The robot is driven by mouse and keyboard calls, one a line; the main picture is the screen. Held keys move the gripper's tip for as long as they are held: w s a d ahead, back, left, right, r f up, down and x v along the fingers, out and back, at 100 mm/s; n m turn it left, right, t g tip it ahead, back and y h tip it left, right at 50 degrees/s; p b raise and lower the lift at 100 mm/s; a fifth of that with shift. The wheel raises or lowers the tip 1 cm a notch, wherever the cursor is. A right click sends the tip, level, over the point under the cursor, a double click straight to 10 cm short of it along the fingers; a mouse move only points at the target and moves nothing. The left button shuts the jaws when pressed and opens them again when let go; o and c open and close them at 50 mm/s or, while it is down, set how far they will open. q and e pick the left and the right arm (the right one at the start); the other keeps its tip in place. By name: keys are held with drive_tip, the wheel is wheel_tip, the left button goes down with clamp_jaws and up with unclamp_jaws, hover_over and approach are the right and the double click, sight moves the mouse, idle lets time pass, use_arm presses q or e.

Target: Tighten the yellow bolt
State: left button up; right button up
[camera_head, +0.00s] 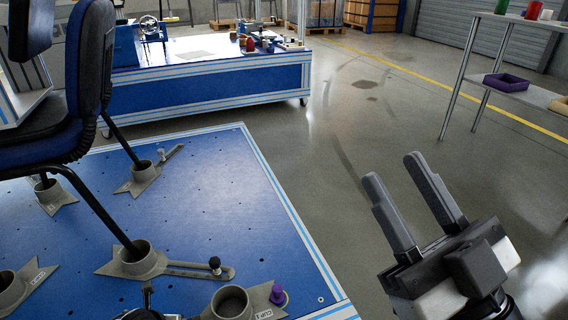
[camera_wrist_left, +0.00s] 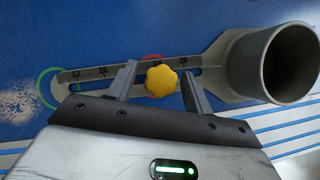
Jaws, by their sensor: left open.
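The yellow bolt (camera_wrist_left: 161,80) has a lobed knob head and sits on the slotted arm of a grey clamp (camera_wrist_left: 232,68) with a printed number scale. In the left wrist view my left gripper (camera_wrist_left: 158,71) is open, with one finger on each side of the bolt; I cannot tell whether they touch it. In the head view the yellow bolt does not show. My right gripper (camera_head: 392,168) is open and empty, over the floor to the right of the blue platform.
The blue platform (camera_head: 215,200) carries several grey cup clamps, with a black knob (camera_head: 214,264) and a purple knob (camera_head: 278,294). A chair (camera_head: 84,75) stands in the clamps at left. A blue workbench (camera_head: 215,90) is behind; a shelf rack (camera_head: 515,98) is at right.

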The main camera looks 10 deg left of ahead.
idle(0.3)
use_arm(q)
drive_tip(key=shift+d+r+n+p, duration=0.1)
drive_tip(key=shift+n+p, duration=0.4)
drive_tip(key=shift+n+y, duration=0.4)
drive_tip(key=shift+n, duration=0.2)
drive_tip(key=shift+n+g+y+p, duration=0.3)
drive_tip(key=shift+n+y, duration=0.2)
drive_tip(key=shift+n, duration=0.4)
